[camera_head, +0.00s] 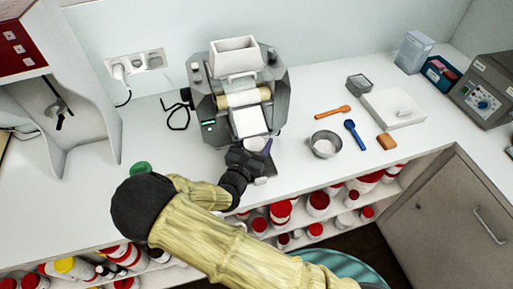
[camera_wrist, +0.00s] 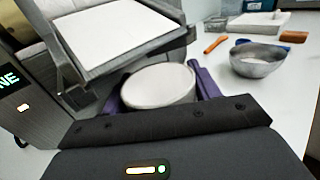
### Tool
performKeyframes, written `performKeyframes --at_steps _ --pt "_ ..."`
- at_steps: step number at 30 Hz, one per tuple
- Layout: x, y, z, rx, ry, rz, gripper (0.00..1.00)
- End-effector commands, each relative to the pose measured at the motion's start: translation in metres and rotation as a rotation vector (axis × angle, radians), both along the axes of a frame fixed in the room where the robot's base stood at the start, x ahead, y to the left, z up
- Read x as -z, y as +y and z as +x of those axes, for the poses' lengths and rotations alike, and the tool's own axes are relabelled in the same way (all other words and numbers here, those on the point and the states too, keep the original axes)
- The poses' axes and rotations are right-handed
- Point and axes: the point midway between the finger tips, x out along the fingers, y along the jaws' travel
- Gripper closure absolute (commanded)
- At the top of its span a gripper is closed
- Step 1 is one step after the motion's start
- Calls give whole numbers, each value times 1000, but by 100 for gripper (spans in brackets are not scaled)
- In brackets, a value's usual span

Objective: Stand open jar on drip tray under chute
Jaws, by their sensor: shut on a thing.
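My gripper (camera_head: 256,151), with purple fingers, is shut on a pale round jar (camera_wrist: 158,87). The jar's round top faces up between the fingers in the wrist view; the fingers hide its sides. In the head view the jar (camera_head: 254,143) shows small, just below the front of the chute (camera_head: 248,122). The chute is a white sloping plate on the grey mill (camera_head: 276,92); in the wrist view it (camera_wrist: 115,32) is above and left of the jar. My gripper hides most of the drip tray, and I cannot tell whether the jar touches it.
A metal bowl (camera_head: 325,144), a blue spoon (camera_head: 354,134), an orange spatula (camera_head: 333,112) and an orange-brown block (camera_head: 386,141) lie to the right. A white scale (camera_head: 393,109) is behind them. A green round thing (camera_head: 140,168) is partly behind my arm. The counter's front edge runs beneath my arm.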

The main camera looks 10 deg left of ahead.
Motion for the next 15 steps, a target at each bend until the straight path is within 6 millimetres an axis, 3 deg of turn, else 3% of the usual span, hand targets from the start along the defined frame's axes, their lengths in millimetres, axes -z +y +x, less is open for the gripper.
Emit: performKeyframes --at_steps 15 --pt "35 0 0 0 0 0 60"
